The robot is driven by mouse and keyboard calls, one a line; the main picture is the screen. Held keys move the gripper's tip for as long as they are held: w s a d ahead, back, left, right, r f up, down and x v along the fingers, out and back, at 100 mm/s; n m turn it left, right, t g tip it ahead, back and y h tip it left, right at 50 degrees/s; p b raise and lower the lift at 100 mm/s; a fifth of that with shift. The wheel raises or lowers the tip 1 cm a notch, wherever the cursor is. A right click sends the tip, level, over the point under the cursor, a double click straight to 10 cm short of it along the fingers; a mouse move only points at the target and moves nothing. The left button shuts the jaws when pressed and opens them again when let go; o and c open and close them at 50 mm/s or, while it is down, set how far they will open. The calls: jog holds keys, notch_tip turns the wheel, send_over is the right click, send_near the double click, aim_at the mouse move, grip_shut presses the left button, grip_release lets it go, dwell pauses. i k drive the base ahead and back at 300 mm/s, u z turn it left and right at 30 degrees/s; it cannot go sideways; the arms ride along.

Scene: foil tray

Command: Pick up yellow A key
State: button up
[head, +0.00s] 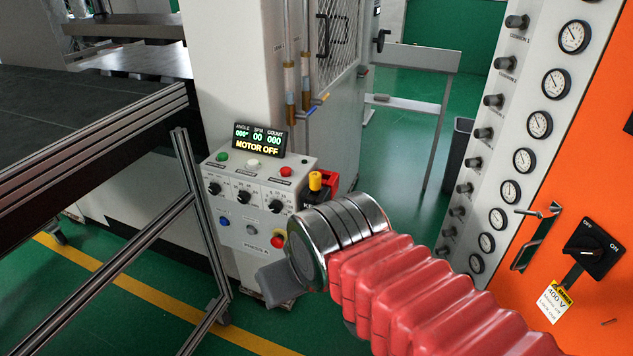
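A small yellow key-like piece (315,181) stands at the right end of the grey control box, next to a red part. I take it to be the yellow A key; no letter on it is readable. My arm, with a red bellows and a chrome end, reaches in from the lower right. My gripper (279,284) shows as a grey piece at the arm's end, below and left of the key and apart from it in the picture. Its fingers are mostly hidden, so I cannot tell whether it is open or holding anything.
The control box (238,205) carries knobs, buttons and a display (259,139) reading MOTOR OFF. An orange panel (565,215) with a black switch (593,250) and a column of gauges stand at right. A metal-framed table (90,165) stands at left. Green floor lies between.

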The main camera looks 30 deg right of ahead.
aim_at(315, 177)
jog(key=i, duration=0.95)
jog(key=u, duration=0.05)
